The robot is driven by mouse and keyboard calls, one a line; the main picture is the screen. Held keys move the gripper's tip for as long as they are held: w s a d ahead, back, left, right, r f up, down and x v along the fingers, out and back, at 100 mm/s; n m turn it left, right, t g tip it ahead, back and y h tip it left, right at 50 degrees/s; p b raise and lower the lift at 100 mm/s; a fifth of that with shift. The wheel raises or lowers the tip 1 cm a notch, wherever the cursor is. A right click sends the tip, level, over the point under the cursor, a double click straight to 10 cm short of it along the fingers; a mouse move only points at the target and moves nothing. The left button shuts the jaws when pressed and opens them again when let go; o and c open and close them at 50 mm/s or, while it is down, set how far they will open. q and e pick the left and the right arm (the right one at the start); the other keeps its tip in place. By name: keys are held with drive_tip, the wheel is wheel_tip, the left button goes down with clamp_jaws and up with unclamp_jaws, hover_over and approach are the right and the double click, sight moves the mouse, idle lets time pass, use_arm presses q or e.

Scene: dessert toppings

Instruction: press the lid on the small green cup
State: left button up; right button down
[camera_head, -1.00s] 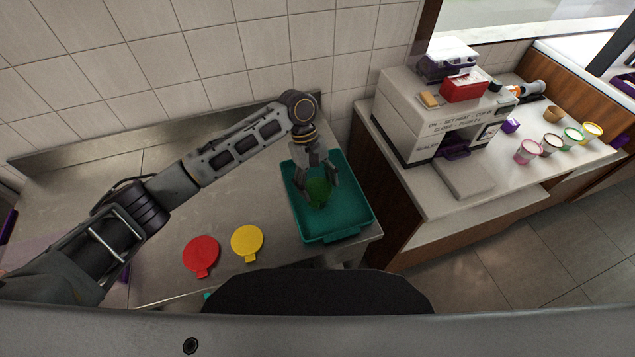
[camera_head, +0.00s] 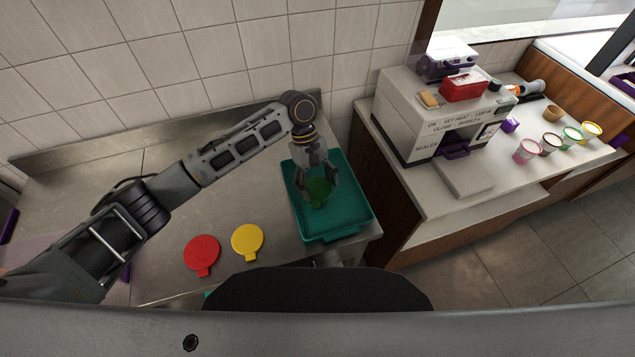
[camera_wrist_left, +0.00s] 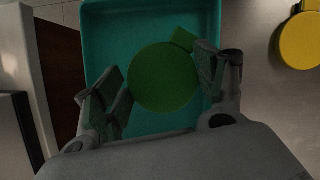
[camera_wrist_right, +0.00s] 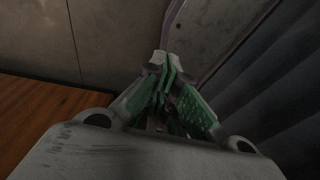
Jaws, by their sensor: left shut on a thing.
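A round green lid (camera_wrist_left: 162,78) with a small tab lies between the fingers of my left gripper (camera_wrist_left: 168,92). In the head view the lid (camera_head: 318,190) is over the teal tray (camera_head: 345,222), partly covered by the gripper (camera_head: 319,197). The fingers sit on either side of it, pointing down. I cannot make out a separate green cup below the lid; the lid hides what is under it. My right gripper (camera_wrist_right: 163,62) shows only in its wrist view. Its fingers are together and I see nothing between them.
A red lid (camera_head: 201,250) and a yellow lid (camera_head: 247,239) lie on the steel counter left of the tray. On the right counter stand a sealing machine (camera_head: 412,125) and several cups, including a pink one (camera_head: 527,151). The tiled wall runs behind the steel counter.

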drive_tip(key=shift+a, duration=0.1)
use_arm(q)
drive_tip(key=o, duration=0.8)
use_arm(e)
drive_tip(key=shift+a, duration=0.15)
use_arm(q)
drive_tip(key=shift+o, duration=0.4)
drive_tip(key=shift+r, duration=0.1)
use_arm(e)
drive_tip(key=shift+d+r, duration=0.1)
drive_tip(key=shift+d, duration=0.45)
use_arm(q)
drive_tip(key=shift+r, duration=0.1)
use_arm(e)
drive_tip(key=shift+r, duration=0.1)
